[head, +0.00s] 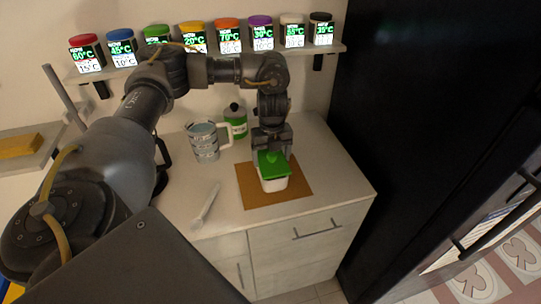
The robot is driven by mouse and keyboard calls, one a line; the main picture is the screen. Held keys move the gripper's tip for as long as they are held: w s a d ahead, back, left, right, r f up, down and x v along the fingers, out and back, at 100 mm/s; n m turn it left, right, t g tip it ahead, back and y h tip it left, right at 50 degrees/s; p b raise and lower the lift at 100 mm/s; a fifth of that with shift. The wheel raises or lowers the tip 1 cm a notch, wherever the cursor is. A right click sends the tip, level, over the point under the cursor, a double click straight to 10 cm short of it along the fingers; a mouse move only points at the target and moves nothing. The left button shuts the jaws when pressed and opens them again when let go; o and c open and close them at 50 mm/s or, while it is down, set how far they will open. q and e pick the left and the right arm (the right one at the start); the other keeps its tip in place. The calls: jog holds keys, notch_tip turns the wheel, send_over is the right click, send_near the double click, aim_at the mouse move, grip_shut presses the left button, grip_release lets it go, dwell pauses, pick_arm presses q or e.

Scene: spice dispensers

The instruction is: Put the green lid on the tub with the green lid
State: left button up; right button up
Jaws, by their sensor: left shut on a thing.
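The green lid (274,162) is at the top of a small white tub (273,184) on an orange-brown mat (301,192). My left gripper (272,153) points down from above and is shut on the green lid. The lid looks slightly tilted, and I cannot tell whether it is fully seated on the tub's rim. The gripper hides the back part of the lid. My right gripper is not in view.
A patterned mug (203,142) and a green-and-white jar (236,122) stand behind left of the mat. A white spoon-like utensil (206,204) lies on the counter (228,191). A wall shelf (215,56) holds several spice dispensers. A dark cabinet (425,110) stands on the right.

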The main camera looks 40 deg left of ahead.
pick_arm(q)
jog(key=shift+f, duration=0.1)
jog(key=shift+f, duration=0.5)
jog(key=o, duration=0.9)
jog(key=shift+r, duration=0.15)
jog(key=shift+r, duration=0.35)
notch_tip(320, 180, up, 12)
jog(key=shift+r+p, duration=0.15)
jog(key=shift+p, duration=0.2)
